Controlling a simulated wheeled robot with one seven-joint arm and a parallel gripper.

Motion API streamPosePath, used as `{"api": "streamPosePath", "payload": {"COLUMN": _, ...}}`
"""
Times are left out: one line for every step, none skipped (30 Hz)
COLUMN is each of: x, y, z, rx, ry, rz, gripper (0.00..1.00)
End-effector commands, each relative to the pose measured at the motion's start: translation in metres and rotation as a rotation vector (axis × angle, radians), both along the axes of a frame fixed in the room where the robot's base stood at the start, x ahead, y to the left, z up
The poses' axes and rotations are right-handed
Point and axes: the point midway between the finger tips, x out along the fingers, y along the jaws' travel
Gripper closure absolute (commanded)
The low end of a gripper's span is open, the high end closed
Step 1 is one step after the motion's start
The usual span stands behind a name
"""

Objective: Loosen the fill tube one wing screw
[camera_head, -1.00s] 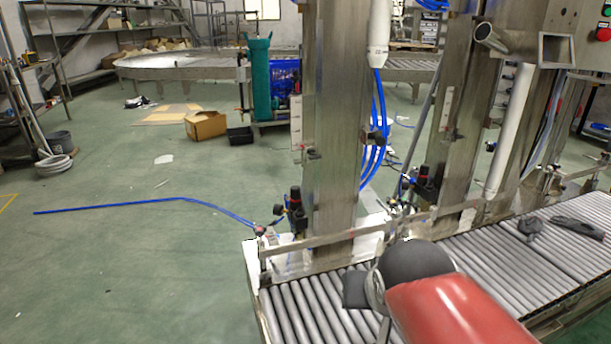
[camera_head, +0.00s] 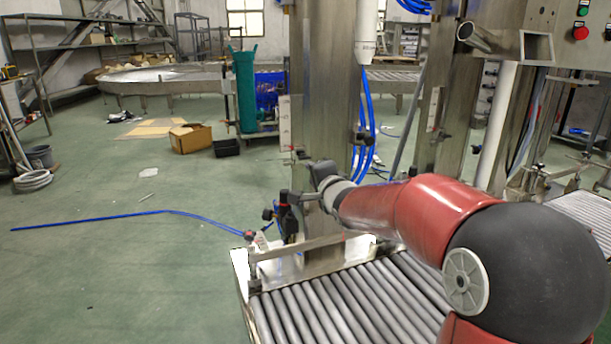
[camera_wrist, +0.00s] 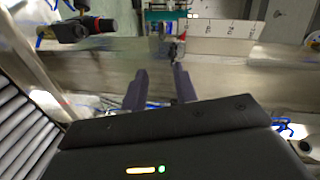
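A black knob (camera_head: 362,138) sits on the column's right side. A small dark clamp part (camera_head: 300,153) sits at its left edge, below a white scale. I cannot tell for certain which is the wing screw. In the wrist view, a small dark fitting (camera_wrist: 173,52) lies just beyond the fingertips, beside the scale (camera_wrist: 222,28). My gripper (camera_wrist: 160,70) is open, its two fingers apart with nothing visible between them. In the head view my arm hides the fingers.
A black and red regulator (camera_head: 287,210) stands left of the column, close to my arm; it also shows in the wrist view (camera_wrist: 82,28). The roller conveyor (camera_head: 300,318) runs below. Blue hoses (camera_head: 366,115) hang beside the column.

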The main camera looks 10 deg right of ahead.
Motion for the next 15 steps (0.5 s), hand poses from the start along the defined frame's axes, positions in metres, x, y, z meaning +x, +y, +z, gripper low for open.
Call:
{"api": "streamPosePath", "payload": {"x": 0.01, "y": -0.005, "z": -0.002, "rx": 0.077, "ry": -0.029, "rz": 0.009, "gripper": 0.71}}
{"api": "streamPosePath", "payload": {"x": 0.014, "y": -0.006, "z": 0.001, "rx": 0.118, "ry": -0.047, "rz": 0.015, "gripper": 0.71}}
{"api": "streamPosePath", "payload": {"x": 0.018, "y": -0.007, "z": 0.003, "rx": 0.162, "ry": -0.064, "rz": 0.024, "gripper": 0.71}}
{"api": "streamPosePath", "payload": {"x": 0.02, "y": -0.008, "z": 0.004, "rx": 0.187, "ry": -0.075, "rz": 0.029, "gripper": 0.71}}
{"api": "streamPosePath", "payload": {"x": 0.022, "y": -0.009, "z": 0.006, "rx": 0.208, "ry": -0.083, "rz": 0.033, "gripper": 0.71}}
{"api": "streamPosePath", "payload": {"x": 0.024, "y": -0.009, "z": 0.007, "rx": 0.227, "ry": -0.091, "rz": 0.037, "gripper": 0.71}}
{"api": "streamPosePath", "payload": {"x": 0.025, "y": -0.009, "z": 0.008, "rx": 0.236, "ry": -0.095, "rz": 0.039, "gripper": 0.71}}
{"api": "streamPosePath", "payload": {"x": 0.026, "y": -0.008, "z": 0.008, "rx": 0.241, "ry": -0.098, "rz": 0.041, "gripper": 0.71}}
{"api": "streamPosePath", "payload": {"x": 0.028, "y": -0.008, "z": 0.008, "rx": 0.243, "ry": -0.098, "rz": 0.042, "gripper": 0.71}}
{"api": "streamPosePath", "payload": {"x": 0.029, "y": -0.007, "z": 0.008, "rx": 0.243, "ry": -0.098, "rz": 0.042, "gripper": 0.71}}
{"api": "streamPosePath", "payload": {"x": 0.031, "y": -0.007, "z": 0.008, "rx": 0.242, "ry": -0.098, "rz": 0.041, "gripper": 0.71}}
{"api": "streamPosePath", "payload": {"x": 0.034, "y": -0.007, "z": 0.007, "rx": 0.242, "ry": -0.098, "rz": 0.041, "gripper": 0.71}}
{"api": "streamPosePath", "payload": {"x": 0.036, "y": -0.006, "z": 0.007, "rx": 0.242, "ry": -0.096, "rz": 0.042, "gripper": 0.71}}
{"api": "streamPosePath", "payload": {"x": 0.039, "y": -0.005, "z": 0.007, "rx": 0.242, "ry": -0.097, "rz": 0.042, "gripper": 0.71}}
{"api": "streamPosePath", "payload": {"x": 0.042, "y": -0.004, "z": 0.007, "rx": 0.241, "ry": -0.097, "rz": 0.042, "gripper": 0.71}}
